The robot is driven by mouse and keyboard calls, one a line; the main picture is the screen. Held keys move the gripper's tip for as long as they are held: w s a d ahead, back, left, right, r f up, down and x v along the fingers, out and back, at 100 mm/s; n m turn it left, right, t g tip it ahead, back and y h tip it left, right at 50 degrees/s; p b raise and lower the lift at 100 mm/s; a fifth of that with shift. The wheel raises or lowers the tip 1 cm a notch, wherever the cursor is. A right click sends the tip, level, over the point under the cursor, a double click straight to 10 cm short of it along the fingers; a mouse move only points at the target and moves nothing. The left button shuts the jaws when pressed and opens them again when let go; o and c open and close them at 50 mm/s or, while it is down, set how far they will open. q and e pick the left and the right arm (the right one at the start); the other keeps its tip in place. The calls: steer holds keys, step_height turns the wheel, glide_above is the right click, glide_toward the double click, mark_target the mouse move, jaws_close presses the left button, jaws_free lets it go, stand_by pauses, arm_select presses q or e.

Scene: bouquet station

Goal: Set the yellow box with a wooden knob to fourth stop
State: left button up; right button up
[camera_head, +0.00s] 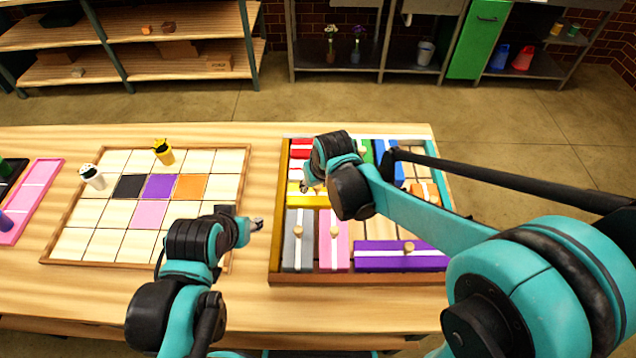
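The yellow box (297,201) lies in the left part of the wooden sliding-block tray (350,278), with a white stripe along it. My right gripper (305,186) comes in from the right and is low over this box. Its wrist covers the box's right part. The wooden knob is not clearly seen; the fingertips and wrist hide that area, and I cannot tell whether the fingers touch it. My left gripper (257,225) is between the grid board and the tray, away from the yellow box. Its fingertips are too small to judge.
The tray also holds grey (297,252), pink (336,252), purple (388,262), red (299,152), blue (385,160) and orange (424,191) boxes. A grid board (243,190) with two small potted plants stands left. My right arm covers much of the tray's right side.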

steer(key=shift+d+r, duration=0.1)
steer(key=v, duration=1.2)
steer(key=s+d+f+m+t+h, duration=0.1)
steer(key=s+d+f+m, duration=0.1)
steer(key=s+d, duration=0.3)
steer(key=s+d+f+m+t+h, duration=0.1)
steer(key=s+d, duration=0.5)
steer(key=d, duration=0.7)
steer(key=shift+s+d+f+m+t, duration=0.3)
steer(key=shift+f+m+t, duration=0.2)
steer(key=shift+f+m, duration=0.35)
